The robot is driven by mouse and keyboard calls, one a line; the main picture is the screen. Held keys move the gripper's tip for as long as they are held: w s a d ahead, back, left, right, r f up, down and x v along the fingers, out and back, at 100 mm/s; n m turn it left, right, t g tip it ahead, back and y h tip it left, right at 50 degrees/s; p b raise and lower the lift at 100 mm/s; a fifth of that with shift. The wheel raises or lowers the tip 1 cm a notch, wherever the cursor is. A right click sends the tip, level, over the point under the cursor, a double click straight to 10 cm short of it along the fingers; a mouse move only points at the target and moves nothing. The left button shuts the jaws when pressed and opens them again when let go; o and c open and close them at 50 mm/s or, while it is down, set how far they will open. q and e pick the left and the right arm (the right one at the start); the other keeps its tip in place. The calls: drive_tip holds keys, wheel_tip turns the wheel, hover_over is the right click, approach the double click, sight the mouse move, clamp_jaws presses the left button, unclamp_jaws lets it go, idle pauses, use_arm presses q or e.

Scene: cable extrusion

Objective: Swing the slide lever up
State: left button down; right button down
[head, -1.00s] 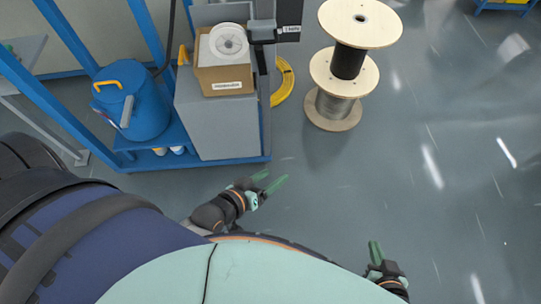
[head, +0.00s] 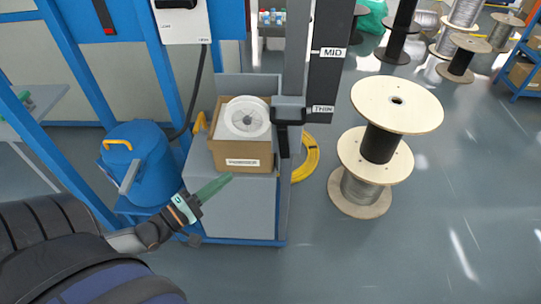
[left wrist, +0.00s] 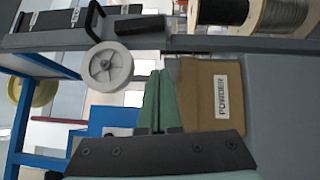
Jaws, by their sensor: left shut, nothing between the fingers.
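The slide lever (head: 284,140) is a black handle on a grey slide block on the upright grey post (head: 296,60), beside a black scale panel (head: 329,60) marked MID and THIN. The lever hangs down near the THIN mark. In the left wrist view the black lever (left wrist: 93,22) shows at the upper left, apart from my fingers. My left gripper (head: 214,187) has green fingers shut and empty, low in front of the cardboard box (head: 236,164), left of and below the lever. Its shut fingertips also show in the left wrist view (left wrist: 159,80). My right gripper is out of view.
A white reel (head: 246,116) sits on the box, which stands on a grey cabinet (head: 240,208) close to the lever. A blue drum (head: 140,165) stands to the left. Wooden spools (head: 397,104) stand to the right. The floor at right front is clear.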

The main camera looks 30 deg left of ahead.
sight(284, 143)
use_arm(q)
drive_tip(key=x, duration=0.4)
drive_tip(key=d+x, duration=0.1)
drive_tip(key=x, duration=0.2)
drive_tip(key=d+x, duration=0.1)
drive_tip(key=x, duration=0.3)
drive_tip(key=shift+r, duration=0.3)
drive_tip(key=shift+w+d, duration=0.45)
drive_tip(key=shift+d, duration=0.25)
